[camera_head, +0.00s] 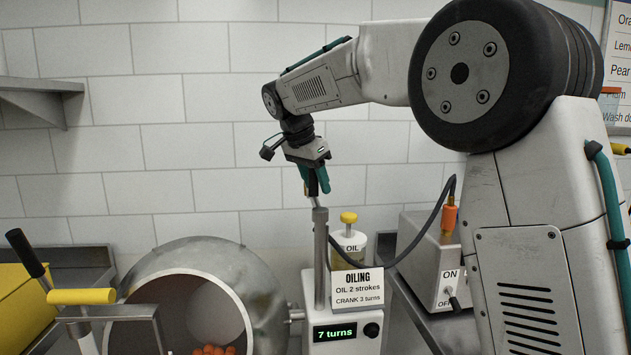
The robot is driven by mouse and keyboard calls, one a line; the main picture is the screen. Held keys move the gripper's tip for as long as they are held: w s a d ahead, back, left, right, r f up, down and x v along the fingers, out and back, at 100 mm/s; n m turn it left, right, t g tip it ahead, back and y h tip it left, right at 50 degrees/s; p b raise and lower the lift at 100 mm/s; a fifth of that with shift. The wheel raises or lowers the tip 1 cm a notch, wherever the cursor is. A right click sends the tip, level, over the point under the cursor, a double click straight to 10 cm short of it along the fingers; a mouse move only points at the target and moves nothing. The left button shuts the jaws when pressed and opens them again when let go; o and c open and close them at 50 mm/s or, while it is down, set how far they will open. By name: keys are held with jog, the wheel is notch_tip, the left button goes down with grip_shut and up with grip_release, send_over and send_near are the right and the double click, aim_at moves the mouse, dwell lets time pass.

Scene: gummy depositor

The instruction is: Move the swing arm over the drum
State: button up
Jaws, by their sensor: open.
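The metal drum (258,276) lies at the lower middle with its round mouth facing left and forward. Several orange-red pieces (213,350) show inside it. Just right of the drum a grey upright post (320,270) rises from a white unit; I take it as the swing arm's post. The arm's full shape and its nozzle are hard to make out. My gripper (316,184) points down with green fingers at the top of this post. It is open, with a dark upright piece (313,187) between or just in front of the fingers; contact cannot be told.
An oil bottle (350,245) with a yellow pump and an OILING card (357,287) stand close to the post. A black hose (415,240) runs to a switch box (440,265). A yellow-handled crank (82,297) is left.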

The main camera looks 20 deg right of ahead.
grip_shut()
jog(key=shift+a, duration=0.15)
